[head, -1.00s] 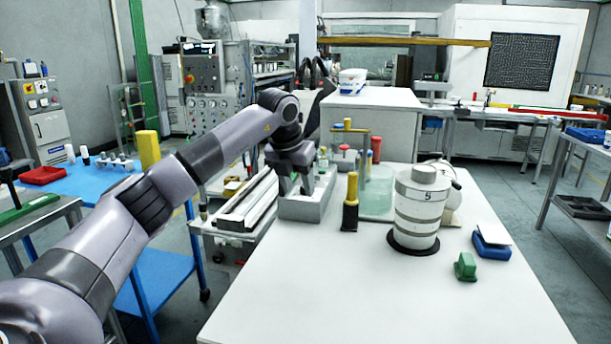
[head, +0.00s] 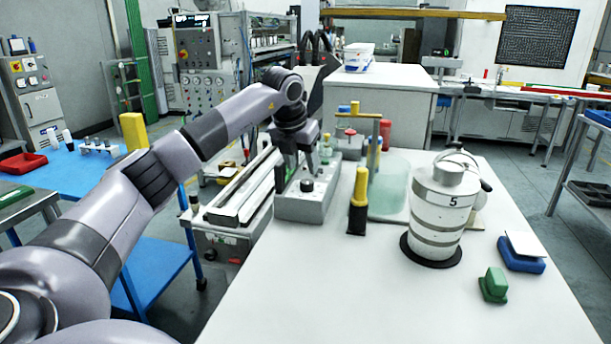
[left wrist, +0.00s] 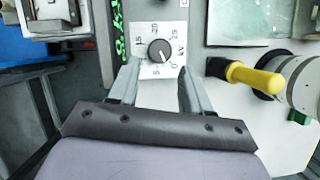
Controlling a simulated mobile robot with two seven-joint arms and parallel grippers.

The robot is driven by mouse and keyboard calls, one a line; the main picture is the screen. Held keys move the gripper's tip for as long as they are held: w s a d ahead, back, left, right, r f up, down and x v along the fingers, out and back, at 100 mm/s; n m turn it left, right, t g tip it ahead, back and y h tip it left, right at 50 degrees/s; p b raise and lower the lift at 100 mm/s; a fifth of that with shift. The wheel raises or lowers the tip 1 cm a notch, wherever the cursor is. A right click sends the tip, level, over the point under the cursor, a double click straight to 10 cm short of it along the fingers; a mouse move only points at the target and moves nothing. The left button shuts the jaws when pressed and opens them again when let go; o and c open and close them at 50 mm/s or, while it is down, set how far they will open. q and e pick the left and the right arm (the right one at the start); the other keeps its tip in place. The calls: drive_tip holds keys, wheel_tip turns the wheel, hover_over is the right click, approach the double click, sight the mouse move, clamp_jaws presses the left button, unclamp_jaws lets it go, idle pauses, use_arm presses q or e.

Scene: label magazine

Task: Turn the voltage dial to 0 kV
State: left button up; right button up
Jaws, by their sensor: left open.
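The voltage dial is a round black knob (left wrist: 160,50) on a white scale plate (left wrist: 146,71) in the left wrist view. The numerals around it are small, and I cannot surely tell which one the pointer marks. In the head view the knob (head: 307,185) sits on top of a grey box (head: 302,208) at the table's left edge. My left gripper (left wrist: 159,68) is open and empty, its fingers apart on either side of the plate's near part. The knob lies just beyond the fingertips in the picture, not gripped. My right gripper is not in view.
A yellow-and-black handled tool (head: 358,200) stands right of the box. A banded canister marked 5 (head: 440,205), a green block (head: 493,285) and a blue block (head: 521,258) stand farther right. A glass plate (head: 390,185) lies behind. The table's front is clear.

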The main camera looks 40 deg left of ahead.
sight(307, 181)
use_arm(q)
drive_tip(key=x, duration=0.5)
drive_tip(key=shift+f, duration=0.35)
drive_tip(key=c, duration=0.8)
drive_tip(key=shift+o, duration=0.3)
drive_tip(key=shift+d+r+n+y+p, duration=0.15)
drive_tip(key=shift+n+y+p, duration=0.15)
drive_tip(key=shift+n+p, duration=0.7)
drive_tip(key=shift+w+n+g+y+p, duration=0.15)
drive_tip(key=shift+n+g+y+p, duration=0.35)
drive_tip(key=shift+n, duration=0.9)
drive_tip(key=o, duration=0.7)
drive_tip(key=shift+o, duration=0.2)
